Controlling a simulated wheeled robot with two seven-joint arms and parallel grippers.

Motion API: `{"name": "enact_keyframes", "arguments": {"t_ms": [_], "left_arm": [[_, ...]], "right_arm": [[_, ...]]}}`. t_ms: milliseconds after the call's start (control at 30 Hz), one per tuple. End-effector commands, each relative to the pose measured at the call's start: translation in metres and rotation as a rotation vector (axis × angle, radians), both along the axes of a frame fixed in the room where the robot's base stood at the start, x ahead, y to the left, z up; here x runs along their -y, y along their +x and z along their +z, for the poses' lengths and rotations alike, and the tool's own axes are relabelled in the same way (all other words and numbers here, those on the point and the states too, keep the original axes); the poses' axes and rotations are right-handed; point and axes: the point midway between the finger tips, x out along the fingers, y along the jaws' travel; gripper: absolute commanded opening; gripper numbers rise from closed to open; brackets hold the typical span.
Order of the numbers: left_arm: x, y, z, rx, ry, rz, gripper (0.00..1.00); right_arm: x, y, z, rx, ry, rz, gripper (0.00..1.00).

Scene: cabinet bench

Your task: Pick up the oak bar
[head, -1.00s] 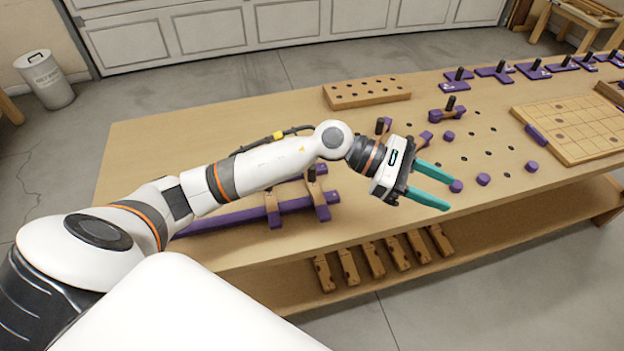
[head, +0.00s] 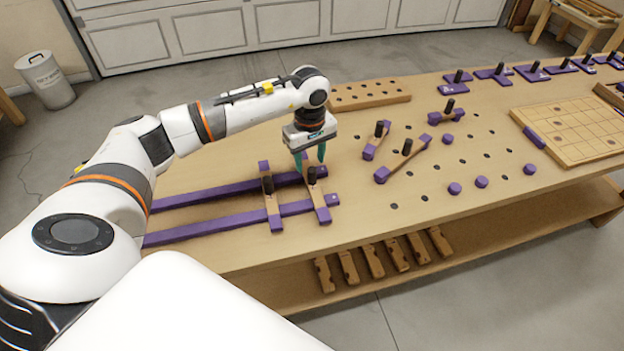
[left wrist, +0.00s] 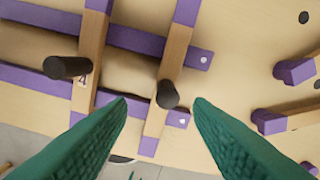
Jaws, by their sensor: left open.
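Several wooden bars with purple ends and black upright pegs lie on the bench; I cannot tell by marking which is the oak bar. One bar (head: 320,202) lies across two purple rails (head: 235,219), and a second bar (head: 271,206) lies beside it on the left. My left gripper (head: 310,170) is open, pointing down above the right-hand bar, around or just above its black peg (head: 312,175). In the left wrist view that peg (left wrist: 167,94) shows between the two green fingertips (left wrist: 161,101), with no visible grip on it. My right gripper is not in view.
More pegged bars (head: 408,160) lie to the right, with loose purple knobs (head: 481,182) and dark holes in the bench top. A drilled wooden block (head: 369,95) stands behind, a gridded board (head: 580,130) at right. Wooden pieces (head: 372,262) sit on the lower shelf.

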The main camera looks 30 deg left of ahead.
Motion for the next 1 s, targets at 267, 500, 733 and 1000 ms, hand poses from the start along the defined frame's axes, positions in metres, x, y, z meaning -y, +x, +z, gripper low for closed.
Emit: {"name": "enact_keyframes", "arguments": {"t_ms": [267,500,733,1000], "left_arm": [[0.002,0.003,-0.024,-0.003,-0.002,0.000,0.47],[0.002,0.006,-0.056,0.000,-0.002,0.001,0.47],[0.002,0.007,-0.060,0.001,-0.002,0.000,0.47],[0.002,0.007,-0.059,0.001,-0.002,0.000,0.09]], "right_arm": [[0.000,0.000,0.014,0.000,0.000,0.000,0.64],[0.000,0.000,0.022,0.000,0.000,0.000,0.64],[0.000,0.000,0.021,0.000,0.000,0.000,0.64],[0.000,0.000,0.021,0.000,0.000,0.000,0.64]]}}
